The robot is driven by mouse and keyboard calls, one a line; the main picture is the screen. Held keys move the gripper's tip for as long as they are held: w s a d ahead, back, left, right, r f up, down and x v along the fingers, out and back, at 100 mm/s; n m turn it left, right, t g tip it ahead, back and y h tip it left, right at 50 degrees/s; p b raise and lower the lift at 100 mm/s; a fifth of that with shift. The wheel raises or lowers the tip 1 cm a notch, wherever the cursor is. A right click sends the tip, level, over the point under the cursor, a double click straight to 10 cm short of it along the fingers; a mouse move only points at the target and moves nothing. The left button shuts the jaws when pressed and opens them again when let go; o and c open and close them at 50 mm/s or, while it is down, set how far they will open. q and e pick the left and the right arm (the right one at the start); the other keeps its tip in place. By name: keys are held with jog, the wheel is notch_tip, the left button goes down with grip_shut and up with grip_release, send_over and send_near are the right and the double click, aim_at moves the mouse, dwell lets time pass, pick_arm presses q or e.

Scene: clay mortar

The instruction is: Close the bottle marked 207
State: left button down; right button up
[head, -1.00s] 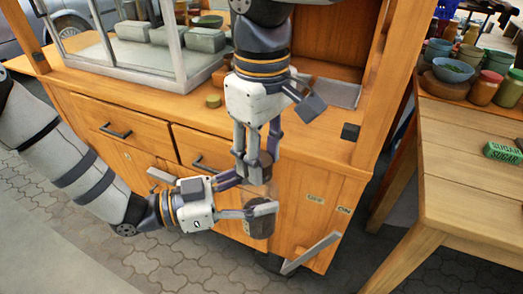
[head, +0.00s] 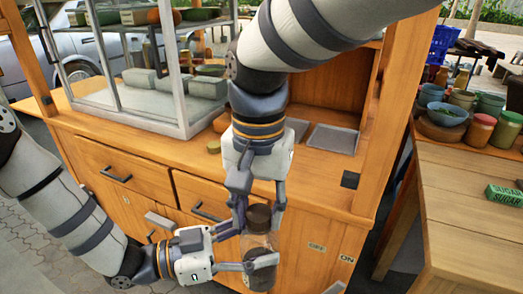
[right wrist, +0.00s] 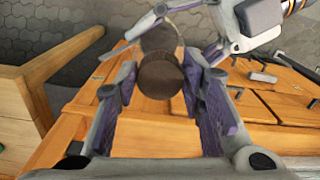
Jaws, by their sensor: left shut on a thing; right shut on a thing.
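A clear glass bottle (head: 257,243) with dark contents low inside is held upright in front of the cabinet. My left gripper (head: 248,265) is shut on its lower body, reaching from the left. A dark brown cap (head: 259,213) is at the bottle's top, with my right gripper (head: 258,222) shut on it from above. In the right wrist view the round cap (right wrist: 160,75) lies between the fingers, with the dark bottle contents (right wrist: 159,38) beyond it. I cannot tell whether the cap is seated on the mouth. No number is readable on the bottle.
The wooden cabinet (head: 150,215) with drawers stands right behind the bottle. A glass display case (head: 140,75) and a small round yellowish disc (head: 214,147) are on its counter. A wooden table (head: 470,215) at right bears jars, bowls and a green sugar box (head: 504,194).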

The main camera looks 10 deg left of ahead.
jog(key=o, duration=0.7)
jog(key=shift+r, duration=2.4)
jog(key=shift+c, duration=0.2)
